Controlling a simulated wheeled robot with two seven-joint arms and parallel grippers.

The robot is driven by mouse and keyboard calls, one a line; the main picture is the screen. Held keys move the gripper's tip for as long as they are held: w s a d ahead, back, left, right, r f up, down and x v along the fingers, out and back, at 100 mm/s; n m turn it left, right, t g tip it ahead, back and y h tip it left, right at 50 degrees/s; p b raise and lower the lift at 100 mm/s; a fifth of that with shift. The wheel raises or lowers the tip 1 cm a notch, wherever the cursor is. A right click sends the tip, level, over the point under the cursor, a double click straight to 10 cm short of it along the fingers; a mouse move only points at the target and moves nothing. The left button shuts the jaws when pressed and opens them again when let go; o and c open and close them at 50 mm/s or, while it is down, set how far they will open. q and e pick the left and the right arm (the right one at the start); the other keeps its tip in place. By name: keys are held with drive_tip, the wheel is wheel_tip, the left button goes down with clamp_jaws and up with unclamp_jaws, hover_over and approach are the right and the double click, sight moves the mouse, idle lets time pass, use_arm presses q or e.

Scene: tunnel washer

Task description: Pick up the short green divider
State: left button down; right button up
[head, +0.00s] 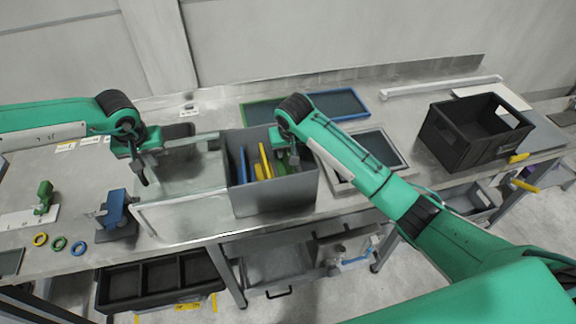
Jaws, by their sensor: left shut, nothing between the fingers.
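A grey bin (272,196) stands on the bench near the middle of the head view. In it stand a blue divider (242,165) and yellow dividers (264,163). A green piece (281,168) shows beside them, close to my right gripper; I cannot tell its length or whether it is the short green divider. My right gripper (292,160) reaches down into the right part of the bin. Its fingertips are too small and covered to read. My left gripper (143,180) is shut and empty, above the bench left of the bin.
A clear-sided tray (180,212) lies left of the bin. A black crate (474,133) stands at the right. A blue-rimmed tray (336,104) lies behind the bin. Coloured rings (59,243) and a blue fixture (117,209) are at the left front.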

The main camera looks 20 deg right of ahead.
drive_tip(key=shift+x, duration=0.8)
clamp_jaws()
drive_tip(key=shift+r, duration=0.1)
wheel_tip(320, 180, up, 18)
drive_tip(key=s+d+r, duration=0.1)
drive_tip(key=s+d, duration=0.3)
drive_tip(key=d, duration=0.3)
drive_tip(key=s+d+r, duration=0.1)
drive_tip(key=s+d, duration=0.3)
drive_tip(key=d, duration=0.3)
idle(0.7)
